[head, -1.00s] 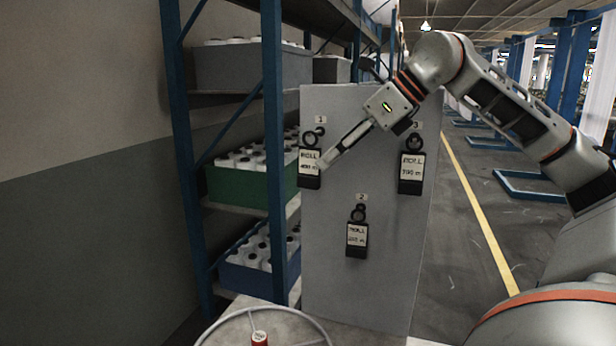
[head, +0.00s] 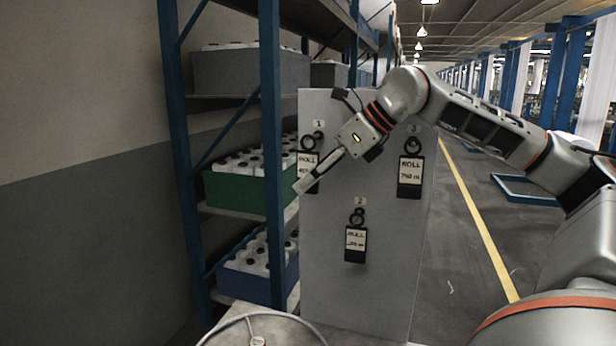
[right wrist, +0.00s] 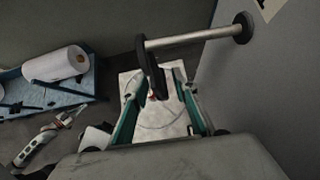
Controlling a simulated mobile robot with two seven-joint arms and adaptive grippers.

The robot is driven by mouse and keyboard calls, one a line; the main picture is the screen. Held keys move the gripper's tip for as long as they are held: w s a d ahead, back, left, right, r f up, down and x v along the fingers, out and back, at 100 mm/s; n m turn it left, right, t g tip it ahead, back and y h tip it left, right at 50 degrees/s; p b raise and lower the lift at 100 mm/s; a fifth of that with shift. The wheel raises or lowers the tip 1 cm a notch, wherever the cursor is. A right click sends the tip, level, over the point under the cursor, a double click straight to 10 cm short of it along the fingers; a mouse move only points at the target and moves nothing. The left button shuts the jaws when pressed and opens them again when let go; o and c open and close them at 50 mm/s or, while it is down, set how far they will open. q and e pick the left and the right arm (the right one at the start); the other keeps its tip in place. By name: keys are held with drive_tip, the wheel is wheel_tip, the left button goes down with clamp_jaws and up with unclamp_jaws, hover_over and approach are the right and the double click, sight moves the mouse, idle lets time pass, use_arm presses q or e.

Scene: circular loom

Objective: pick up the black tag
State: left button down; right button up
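Three black tags with white ROLL labels hang from black-ringed pegs on a grey panel (head: 335,290) in the head view. Tag 1 (head: 314,188) is upper left, partly hidden behind my right gripper (head: 300,188). Tag 3 (head: 410,178) is upper right and tag 2 (head: 355,244) lower middle. In the right wrist view, my right gripper (right wrist: 158,112) has its teal-edged fingers apart. A peg (right wrist: 195,37) with black ends stands out from the panel above them. A dark piece at its outer end reaches down towards the gap; I cannot tell whether it belongs to a tag. My left gripper is out of view.
A blue-framed rack (head: 270,150) with grey, green and blue bins (head: 245,190) stands left of the panel. Floor is open on the right beside a yellow line.

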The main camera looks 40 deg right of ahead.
clamp_jaws()
drive_tip(key=shift+a+r, duration=0.15)
drive_tip(key=shift+r, duration=0.15)
use_arm(q)
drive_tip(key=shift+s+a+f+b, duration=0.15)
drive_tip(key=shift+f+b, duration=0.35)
drive_tip(key=shift+b, duration=0.1)
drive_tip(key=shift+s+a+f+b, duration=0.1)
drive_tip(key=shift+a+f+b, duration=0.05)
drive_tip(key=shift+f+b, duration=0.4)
use_arm(e)
drive_tip(key=s+a, duration=0.4)
drive_tip(key=a, duration=0.4)
drive_tip(key=s+a, duration=0.4)
drive_tip(key=a, duration=0.3)
drive_tip(key=shift+s+a, duration=0.15)
drive_tip(key=shift+a, duration=0.2)
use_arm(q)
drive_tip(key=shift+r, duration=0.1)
